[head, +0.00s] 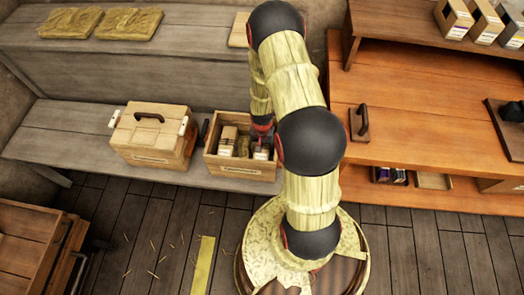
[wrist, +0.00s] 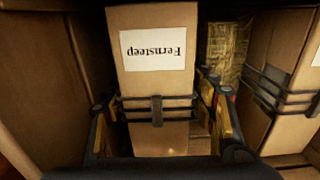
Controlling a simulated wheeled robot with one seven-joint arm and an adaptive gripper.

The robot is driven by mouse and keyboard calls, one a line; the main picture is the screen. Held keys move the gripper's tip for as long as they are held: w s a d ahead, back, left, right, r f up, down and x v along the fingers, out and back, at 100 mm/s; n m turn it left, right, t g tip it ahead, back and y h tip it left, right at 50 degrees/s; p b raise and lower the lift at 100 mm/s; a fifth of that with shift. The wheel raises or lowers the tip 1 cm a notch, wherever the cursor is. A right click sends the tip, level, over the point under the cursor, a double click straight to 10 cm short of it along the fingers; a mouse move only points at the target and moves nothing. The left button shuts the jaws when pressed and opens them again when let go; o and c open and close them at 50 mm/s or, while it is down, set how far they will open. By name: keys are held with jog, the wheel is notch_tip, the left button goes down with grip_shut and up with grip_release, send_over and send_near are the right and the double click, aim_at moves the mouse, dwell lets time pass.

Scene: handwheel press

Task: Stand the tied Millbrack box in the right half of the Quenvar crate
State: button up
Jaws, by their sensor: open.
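My gripper (wrist: 160,112) is open, with one finger on each side of a tan box (wrist: 154,80). This box has dark bands around it and a white label that reads "Fernsteep", upside down in the wrist view. A second tan box with dark bands (wrist: 282,88) is at the right; its label is cut off. No Millbrack label is readable. In the head view my gripper (head: 262,130) reaches into an open wooden crate (head: 243,171) holding small boxes. The crate's front label is too small to read, and my arm hides part of its right side.
A lidded wooden box (head: 150,138) with a dark handle stands left of the open crate on the grey bench (head: 80,130). A straw-textured block (wrist: 228,50) stands behind, between the tied boxes. An orange workbench (head: 430,120) is at the right; several boxes (head: 485,22) stand on its shelf.

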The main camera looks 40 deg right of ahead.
jog(key=shift+o, duration=0.4)
jog(key=shift+s, duration=0.1)
notch_tip(320, 180, up, 12)
dwell(0.4)
notch_tip(320, 180, up, 10)
jog(key=p, duration=0.7)
jog(key=shift+f+p, duration=0.15)
jog(key=shift+p, duration=0.2)
dwell(0.4)
